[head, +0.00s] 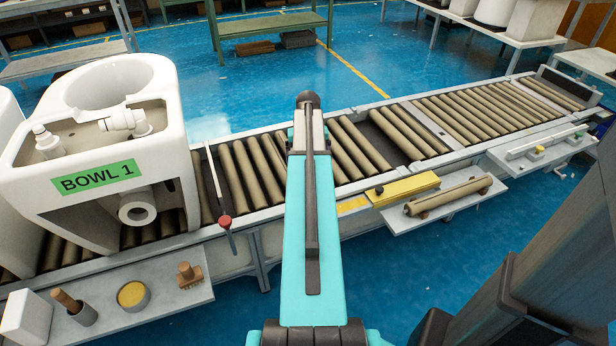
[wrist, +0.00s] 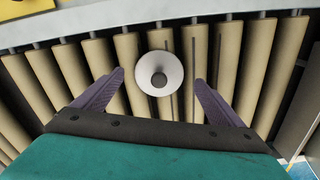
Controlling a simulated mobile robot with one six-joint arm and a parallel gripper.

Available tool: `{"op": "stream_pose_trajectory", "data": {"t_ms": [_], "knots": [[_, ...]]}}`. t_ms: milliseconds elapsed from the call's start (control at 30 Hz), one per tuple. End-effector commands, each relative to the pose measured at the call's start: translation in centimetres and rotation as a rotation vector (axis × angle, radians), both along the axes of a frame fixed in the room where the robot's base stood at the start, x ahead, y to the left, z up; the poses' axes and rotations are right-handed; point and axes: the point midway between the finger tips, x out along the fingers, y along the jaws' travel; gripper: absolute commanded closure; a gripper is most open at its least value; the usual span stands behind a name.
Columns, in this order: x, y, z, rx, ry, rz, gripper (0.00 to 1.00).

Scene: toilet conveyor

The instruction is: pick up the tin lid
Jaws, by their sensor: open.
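A round pale disc with a darker grey centre, which looks like the tin lid (wrist: 147,68), lies on the conveyor rollers in the wrist view. My gripper (wrist: 160,77) is open, with one dark finger on each side of the disc and a gap to each. The fingers appear not to touch it; its exact height above the rollers is hard to judge. In the head view my arm hides the gripper and I see no lid. An open tin with yellow contents (head: 132,295) stands on the left front shelf.
The roller conveyor (head: 362,146) runs across the head view. A white toilet bowl (head: 170,190) labelled BOWL 1 stands on its left. A brush (head: 188,275) is on the left shelf; a yellow box (head: 403,189) and a roller (head: 448,195) are at the right front.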

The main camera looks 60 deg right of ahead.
Motion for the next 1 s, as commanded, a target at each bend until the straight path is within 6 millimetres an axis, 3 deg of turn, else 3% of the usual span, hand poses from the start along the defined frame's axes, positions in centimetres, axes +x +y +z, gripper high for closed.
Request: {"op": "stream_pose_trajectory", "data": {"t_ms": [233,800,867,1000], "knots": [[0.0,0.0,-2.5,0.001,0.001,0.000,0.09],[-0.1,-0.1,-2.6,0.000,0.000,-0.001,0.09],[-0.1,-0.1,-2.6,0.000,0.000,-0.002,0.16],[-0.1,-0.1,-2.6,0.000,0.000,-0.002,0.39]]}}
